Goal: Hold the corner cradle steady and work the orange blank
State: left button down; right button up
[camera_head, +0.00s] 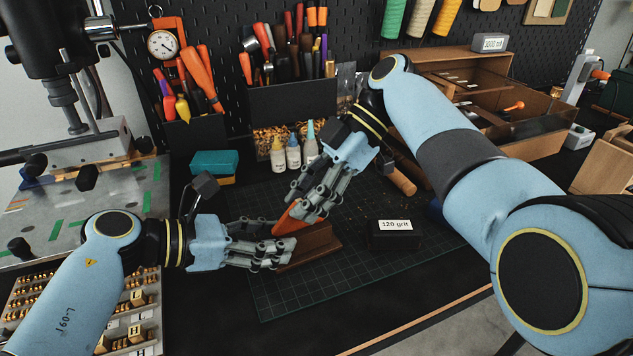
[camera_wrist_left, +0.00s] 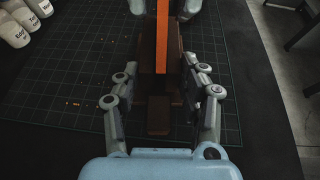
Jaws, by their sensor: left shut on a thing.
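The brown corner cradle (camera_head: 322,242) lies on the dark cutting mat (camera_head: 390,275). My left gripper (camera_head: 284,254) is shut on its near-left end. In the left wrist view the fingers stand on both sides of the cradle (camera_wrist_left: 158,124). The orange blank (camera_head: 287,220) rests along the cradle and tilts up toward my right gripper (camera_head: 300,219). In the left wrist view the blank (camera_wrist_left: 163,45) shows as a long narrow strip. My right fingers are around or beside its upper part. They hide much of it, and I cannot tell whether they grip it.
A black block marked 120 grit (camera_head: 394,238) sits right of the cradle. Small bottles (camera_head: 293,155) and a teal box (camera_head: 214,163) stand behind. A press with a dial gauge (camera_head: 162,44) is at the left. The mat's front part is clear.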

pick_arm(q)
jog(key=shift+s+f, duration=0.2)
jog(key=shift+f, duration=0.15)
pick_arm(e)
grip_shut()
jog(key=shift+r, duration=0.15)
jog(key=shift+r, duration=0.5)
jog(key=shift+o, duration=1.4)
grip_release()
jog(key=shift+d, duration=0.15)
